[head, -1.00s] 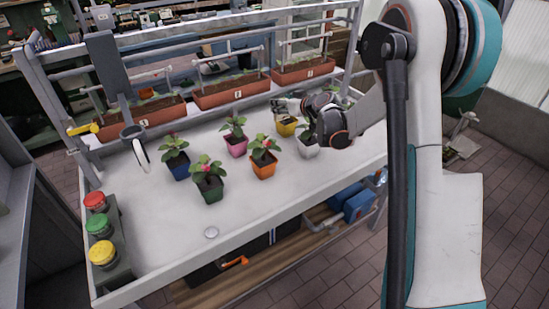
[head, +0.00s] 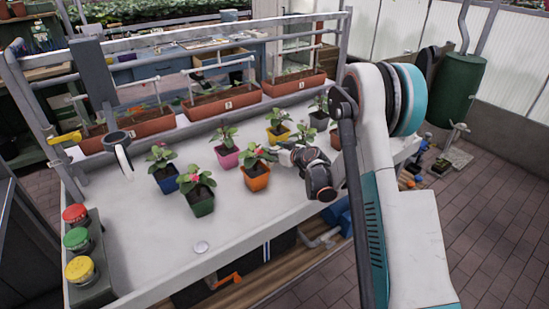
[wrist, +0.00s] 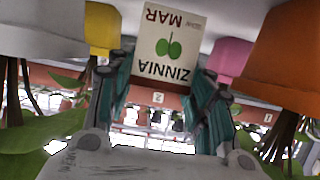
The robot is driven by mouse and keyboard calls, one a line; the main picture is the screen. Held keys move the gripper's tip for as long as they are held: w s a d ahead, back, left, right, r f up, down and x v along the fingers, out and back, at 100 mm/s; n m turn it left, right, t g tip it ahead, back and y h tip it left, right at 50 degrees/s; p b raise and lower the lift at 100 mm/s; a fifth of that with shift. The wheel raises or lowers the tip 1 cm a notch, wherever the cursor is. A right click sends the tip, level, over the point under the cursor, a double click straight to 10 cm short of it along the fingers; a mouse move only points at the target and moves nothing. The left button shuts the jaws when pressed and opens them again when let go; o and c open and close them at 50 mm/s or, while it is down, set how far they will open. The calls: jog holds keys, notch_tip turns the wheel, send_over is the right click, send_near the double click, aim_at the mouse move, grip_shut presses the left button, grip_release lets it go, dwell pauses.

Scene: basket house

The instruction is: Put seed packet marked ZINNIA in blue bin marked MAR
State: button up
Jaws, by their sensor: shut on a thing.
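My gripper (head: 290,155) is over the white table, just right of the orange pot (head: 256,180). In the wrist view, my gripper (wrist: 160,78) is shut on the seed packet (wrist: 168,45), which reads ZINNIA and MAR upside down in the picture and bears a green leaf drawing. The packet cannot be made out in the head view. No blue bin with a readable MAR mark shows. Blue boxes (head: 338,222) sit below the table's right side, partly hidden by my arm; no lettering on them is legible.
Potted plants crowd around my gripper: pink (head: 228,158), yellow (head: 278,136), green (head: 200,205) and blue (head: 167,181) pots among them. Planter boxes (head: 222,104) line the back under rails. Red, green and yellow buttons (head: 77,240) stand front left. The table's front left is mostly clear.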

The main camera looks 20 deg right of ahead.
jog(key=shift+f, duration=0.95)
jog(key=shift+f, duration=0.15)
jog(key=o, duration=0.9)
jog(key=shift+c, duration=0.2)
